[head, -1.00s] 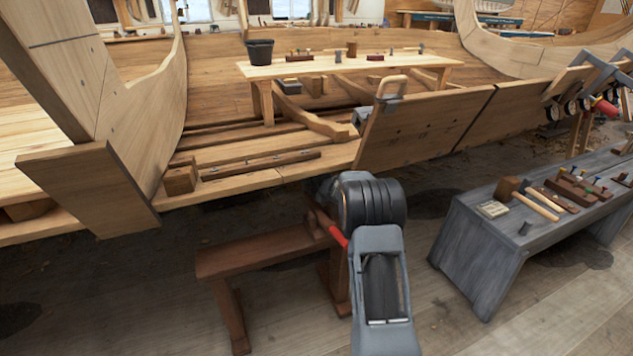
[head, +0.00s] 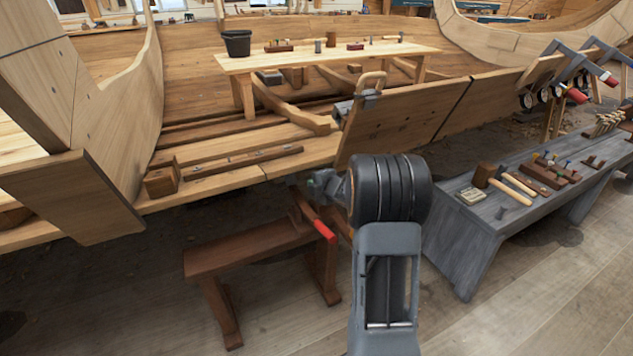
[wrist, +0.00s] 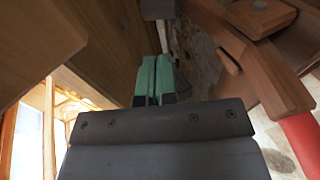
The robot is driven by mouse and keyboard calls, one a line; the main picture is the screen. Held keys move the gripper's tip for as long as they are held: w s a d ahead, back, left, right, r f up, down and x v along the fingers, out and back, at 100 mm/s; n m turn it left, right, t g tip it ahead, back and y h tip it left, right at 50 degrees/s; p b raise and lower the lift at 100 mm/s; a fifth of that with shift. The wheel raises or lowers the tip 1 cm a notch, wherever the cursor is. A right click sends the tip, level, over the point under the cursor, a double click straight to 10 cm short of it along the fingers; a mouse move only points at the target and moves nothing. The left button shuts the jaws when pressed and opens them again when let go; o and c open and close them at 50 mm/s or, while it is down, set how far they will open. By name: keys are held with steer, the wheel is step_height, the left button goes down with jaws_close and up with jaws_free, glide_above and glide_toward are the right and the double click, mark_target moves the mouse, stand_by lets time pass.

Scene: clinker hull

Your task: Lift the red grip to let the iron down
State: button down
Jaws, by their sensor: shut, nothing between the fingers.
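The red grip (head: 324,230) is at the lower end of a wooden lever (head: 303,205), beside the brown trestle. It slants down to the right, just left of my arm. In the wrist view the red grip (wrist: 302,145) shows at the right edge, partly cut off, with the wooden lever (wrist: 262,70) above it. My gripper (wrist: 153,75) has its green fingertips pressed together with nothing between them, left of the lever and apart from the grip. In the head view my arm mostly hides the gripper. I cannot clearly make out the iron.
A brown trestle (head: 240,253) stands below the hull plank (head: 400,122). A grey bench (head: 480,235) with a mallet (head: 484,176) and other tools stands to the right. A long plank table (head: 330,55) with a black bucket (head: 236,43) is behind. The floor in front is open.

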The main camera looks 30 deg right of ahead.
steer(key=shift+s+r, duration=0.3)
steer(key=shift+s, duration=0.35)
